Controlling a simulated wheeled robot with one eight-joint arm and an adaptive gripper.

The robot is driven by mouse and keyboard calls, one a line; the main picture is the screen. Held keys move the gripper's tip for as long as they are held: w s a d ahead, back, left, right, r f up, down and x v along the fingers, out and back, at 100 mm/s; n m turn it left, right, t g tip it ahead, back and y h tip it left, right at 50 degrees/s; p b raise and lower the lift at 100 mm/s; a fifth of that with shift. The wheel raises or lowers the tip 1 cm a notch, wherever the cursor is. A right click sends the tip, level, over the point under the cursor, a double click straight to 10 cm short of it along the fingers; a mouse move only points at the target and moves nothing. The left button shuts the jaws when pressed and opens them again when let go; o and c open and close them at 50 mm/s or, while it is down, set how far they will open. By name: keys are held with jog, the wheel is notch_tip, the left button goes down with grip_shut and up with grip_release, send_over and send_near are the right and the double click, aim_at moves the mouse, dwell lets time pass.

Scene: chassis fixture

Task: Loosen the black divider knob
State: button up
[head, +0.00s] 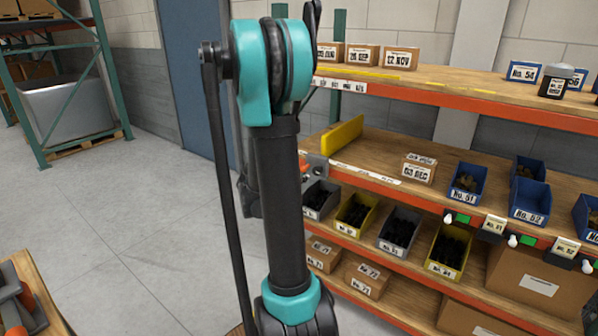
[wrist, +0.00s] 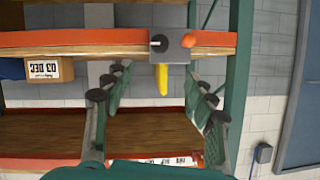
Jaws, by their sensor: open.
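The black divider knob (wrist: 156,42) sits on the left part of a grey clamp block (wrist: 172,55) at the shelf's front edge, in the wrist view. An orange-red knob (wrist: 188,40) is on the block's right side. The yellow divider (wrist: 161,82) shows below the block there, and stands on the shelf in the head view (head: 343,146). My gripper (wrist: 157,76) is open and empty in the wrist view, its fingers spread to either side of the divider's line. No finger visibly touches the knob. In the head view my arm hides part of the clamp area, and I cannot make out the black knob.
A green rack post (wrist: 238,70) stands right of the clamp in the wrist view. A carton (wrist: 48,69) is to its left. In the head view, blue bins (head: 466,183) stand farther right on the wooden shelf (head: 375,150). More bins and cartons are below.

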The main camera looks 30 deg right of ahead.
aim_at(316, 171)
jog(key=x, duration=1.7)
jog(key=shift+c, duration=0.5)
jog(key=c, duration=1.1)
jog(key=shift+o, duration=0.2)
